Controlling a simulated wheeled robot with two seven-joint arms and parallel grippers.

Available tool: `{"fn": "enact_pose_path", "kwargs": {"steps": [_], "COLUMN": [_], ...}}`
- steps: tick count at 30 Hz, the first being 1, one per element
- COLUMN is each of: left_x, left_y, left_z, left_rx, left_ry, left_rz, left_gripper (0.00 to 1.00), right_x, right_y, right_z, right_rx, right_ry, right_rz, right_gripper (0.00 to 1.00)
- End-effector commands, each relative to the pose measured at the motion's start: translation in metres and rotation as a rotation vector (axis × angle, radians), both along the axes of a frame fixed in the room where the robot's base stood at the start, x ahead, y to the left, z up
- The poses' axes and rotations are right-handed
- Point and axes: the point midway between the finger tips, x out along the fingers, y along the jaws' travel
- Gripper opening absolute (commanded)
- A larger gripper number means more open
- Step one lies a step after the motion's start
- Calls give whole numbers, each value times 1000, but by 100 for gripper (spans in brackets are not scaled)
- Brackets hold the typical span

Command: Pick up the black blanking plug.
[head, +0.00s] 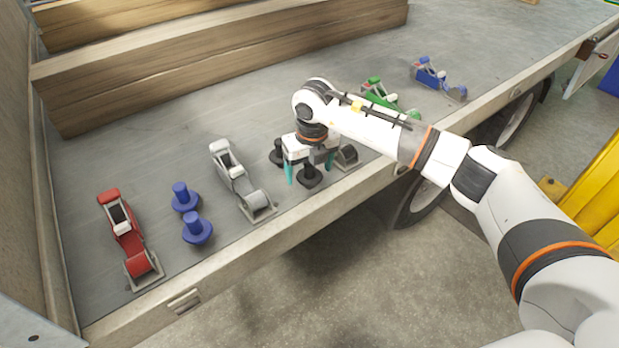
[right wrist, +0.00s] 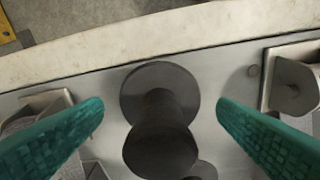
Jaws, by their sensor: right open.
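A black blanking plug (head: 310,178) stands on the trailer deck near its front edge, below my right gripper (head: 309,172). In the right wrist view the black plug (right wrist: 160,130) lies between the two teal fingers of my right gripper (right wrist: 160,125), with a gap on each side. The fingers are open and hold nothing. A second black plug (head: 277,152) stands just behind, partly hidden by the gripper; a bit of it shows at the bottom of the right wrist view (right wrist: 205,170). My left gripper is not in view.
Two blue plugs (head: 197,229) stand to the left. Red (head: 122,232), grey (head: 238,178), green (head: 380,92) and blue (head: 436,78) ratchet devices sit along the deck. Another roller part (head: 347,157) is close right of the gripper. Wooden beams (head: 220,57) lie at the back.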

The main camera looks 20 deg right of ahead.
Motion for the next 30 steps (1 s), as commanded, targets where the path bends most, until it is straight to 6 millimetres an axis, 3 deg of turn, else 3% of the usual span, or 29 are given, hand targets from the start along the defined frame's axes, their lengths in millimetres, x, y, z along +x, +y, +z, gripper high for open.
{"fn": "enact_pose_path", "kwargs": {"steps": [3,13,22,30], "left_x": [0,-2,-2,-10], "left_y": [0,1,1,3], "left_z": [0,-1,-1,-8], "left_rx": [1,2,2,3], "left_ry": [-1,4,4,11], "left_rz": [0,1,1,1], "left_gripper": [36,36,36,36], "right_x": [0,0,0,1], "right_y": [0,0,0,0], "right_z": [1,1,8,59], "right_rx": [0,0,0,2], "right_ry": [0,0,-2,-5], "right_rz": [0,0,0,0], "right_gripper": [78,25,24,24]}}
